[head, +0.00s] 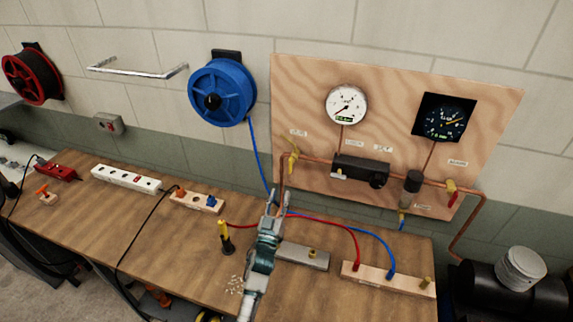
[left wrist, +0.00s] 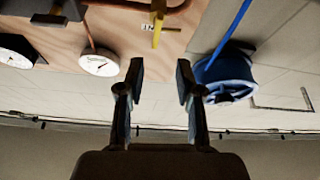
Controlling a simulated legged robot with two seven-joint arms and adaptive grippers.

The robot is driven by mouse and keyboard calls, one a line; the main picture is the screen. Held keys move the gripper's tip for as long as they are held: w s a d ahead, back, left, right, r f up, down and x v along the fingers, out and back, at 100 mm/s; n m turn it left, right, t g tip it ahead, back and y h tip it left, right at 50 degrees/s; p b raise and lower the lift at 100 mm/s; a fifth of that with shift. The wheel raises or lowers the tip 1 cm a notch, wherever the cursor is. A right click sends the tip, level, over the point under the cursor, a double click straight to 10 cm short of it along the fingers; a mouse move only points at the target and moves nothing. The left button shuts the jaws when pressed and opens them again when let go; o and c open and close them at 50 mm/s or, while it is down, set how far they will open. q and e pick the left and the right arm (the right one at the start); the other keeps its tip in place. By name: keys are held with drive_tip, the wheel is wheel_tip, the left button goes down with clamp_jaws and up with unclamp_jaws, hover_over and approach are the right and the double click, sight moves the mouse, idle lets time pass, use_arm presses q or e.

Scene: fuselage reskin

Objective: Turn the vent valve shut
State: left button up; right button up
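A plywood panel (head: 320,85) on the wall carries copper pipe and several small valves. A yellow-handled valve (head: 293,160) is at its left, also seen in the left wrist view (left wrist: 158,22). A valve with a yellow and red handle (head: 451,193) is at its right, and a small yellow fitting (head: 402,215) hangs at the lower edge. The labels are too small to tell which is the vent valve. My left gripper (head: 276,198) is below the left valve, apart from it. In the left wrist view its fingers (left wrist: 158,82) are spread and empty. My right gripper is out of view.
A white gauge (head: 346,105) and a dark gauge (head: 444,117) sit on the panel. A blue hose reel (head: 222,92) hangs to its left. Red (head: 335,222) and blue (head: 372,238) leads cross the wooden bench (head: 185,240) near my gripper. A grey block (head: 303,256) lies beside my arm.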

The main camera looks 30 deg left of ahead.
use_arm(q)
drive_tip(key=d+r+v, duration=0.1)
drive_tip(key=d+v, duration=0.1)
drive_tip(key=v, duration=1.7)
drive_tip(key=shift+d, duration=0.2)
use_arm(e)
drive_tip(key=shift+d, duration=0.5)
